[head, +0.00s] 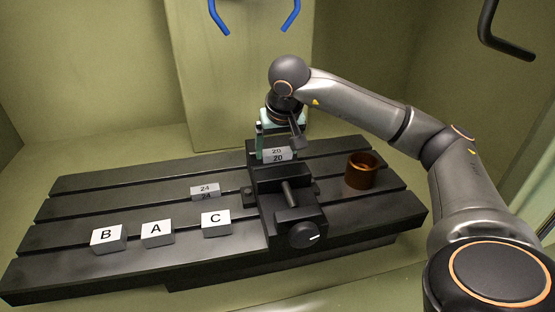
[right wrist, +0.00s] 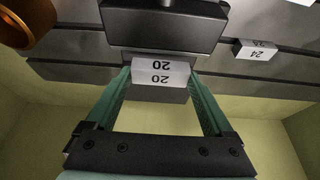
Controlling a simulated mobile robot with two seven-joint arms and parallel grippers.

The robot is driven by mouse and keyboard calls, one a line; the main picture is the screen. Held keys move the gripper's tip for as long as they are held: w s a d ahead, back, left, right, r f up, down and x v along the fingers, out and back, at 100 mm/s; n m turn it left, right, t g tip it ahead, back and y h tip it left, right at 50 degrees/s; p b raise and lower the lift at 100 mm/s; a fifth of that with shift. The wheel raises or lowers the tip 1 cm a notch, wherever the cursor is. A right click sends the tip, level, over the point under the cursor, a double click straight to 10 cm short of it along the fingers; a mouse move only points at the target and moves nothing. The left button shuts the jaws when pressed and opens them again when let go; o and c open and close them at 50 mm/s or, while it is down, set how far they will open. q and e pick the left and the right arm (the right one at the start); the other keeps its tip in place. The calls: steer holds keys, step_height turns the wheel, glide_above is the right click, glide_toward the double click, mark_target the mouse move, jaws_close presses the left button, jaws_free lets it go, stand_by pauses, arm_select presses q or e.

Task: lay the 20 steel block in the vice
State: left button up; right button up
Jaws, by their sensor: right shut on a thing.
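The 20 steel block (head: 277,155) is a small light-grey block marked 20, at the back part of the black vice (head: 290,213). My right gripper (head: 276,150) is shut on the block, coming from behind and above. In the right wrist view the green fingers hold the block (right wrist: 161,73) by its two ends. There the block overlaps the gap beside the vice's dark jaw (right wrist: 165,26); I cannot tell whether it touches the vice. My left gripper is not in view.
A grey block marked 24 (head: 205,191) lies left of the vice. White blocks B (head: 108,238), A (head: 157,233) and C (head: 216,223) stand at the front left of the slotted black table (head: 60,262). A brown cup (head: 361,171) stands right of the vice.

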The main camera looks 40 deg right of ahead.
mark_target(278, 153)
steer(key=x, duration=0.4)
steer(key=shift+s+f, duration=0.1)
steer(key=shift+s, duration=0.35)
steer(key=shift+a, duration=0.1)
steer(key=shift+f, duration=0.15)
steer(key=o, duration=1.5)
steer(key=shift+c, duration=0.2)
steer(key=shift+r, duration=0.45)
steer(key=v, duration=1.1)
steer(key=shift+s+r, duration=0.2)
steer(key=shift+s, duration=0.05)
steer(key=shift+a, duration=0.15)
